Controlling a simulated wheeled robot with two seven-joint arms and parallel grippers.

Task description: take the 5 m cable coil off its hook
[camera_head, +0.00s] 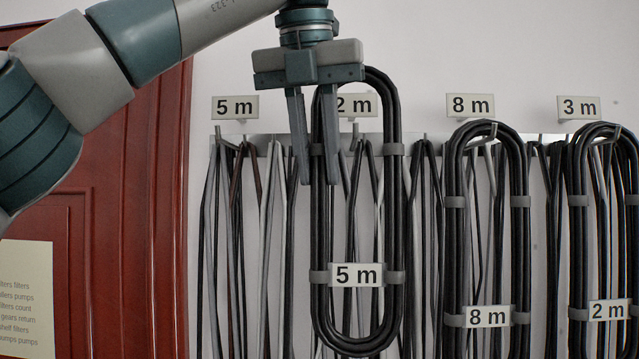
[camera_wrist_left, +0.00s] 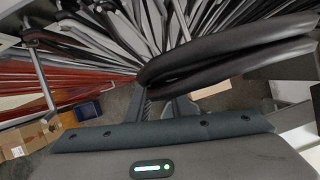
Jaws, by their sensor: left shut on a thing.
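The cable coil tagged 5 m (camera_head: 394,215) is a tall black loop with grey ties and a white tag at its lower part. The coil also shows in the left wrist view (camera_wrist_left: 225,52), as thick black strands across the fingers. The hook (camera_head: 245,140) under the 5 m sign (camera_head: 235,107) carries no tagged coil. My right gripper is not in view.
A coil tagged 8 m (camera_head: 454,250) hangs under the 8 m sign (camera_head: 470,106). A coil tagged 2 m (camera_head: 578,250) hangs under the 3 m sign (camera_head: 578,107). Loose cables (camera_head: 268,220) hang behind along the rail. A red door (camera_head: 120,200) stands at the left.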

